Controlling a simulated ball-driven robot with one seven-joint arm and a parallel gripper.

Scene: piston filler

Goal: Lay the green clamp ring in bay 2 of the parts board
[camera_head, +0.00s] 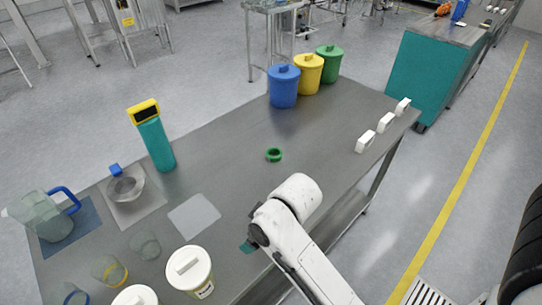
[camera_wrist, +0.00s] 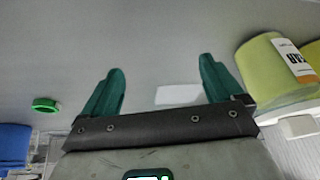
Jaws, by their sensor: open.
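The green clamp ring (camera_head: 274,154) lies flat on the grey table, near its middle, and nothing covers it. In the wrist view it also shows at the left (camera_wrist: 45,105), outside the fingers. My gripper (camera_head: 248,247) is low over the table's front part, nearer the camera than the ring and apart from it; my arm partly hides it. In the wrist view my gripper (camera_wrist: 161,66) has its two teal fingers spread with nothing between them. I cannot make out a parts board with numbered bays in either view.
A pale flat plate (camera_head: 194,216) lies left of my gripper. A white-lidded tub (camera_head: 188,270) stands close by at the front. Blue (camera_head: 284,86), yellow and green bins stand at the back. White handled pieces (camera_head: 366,140) line the right edge.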

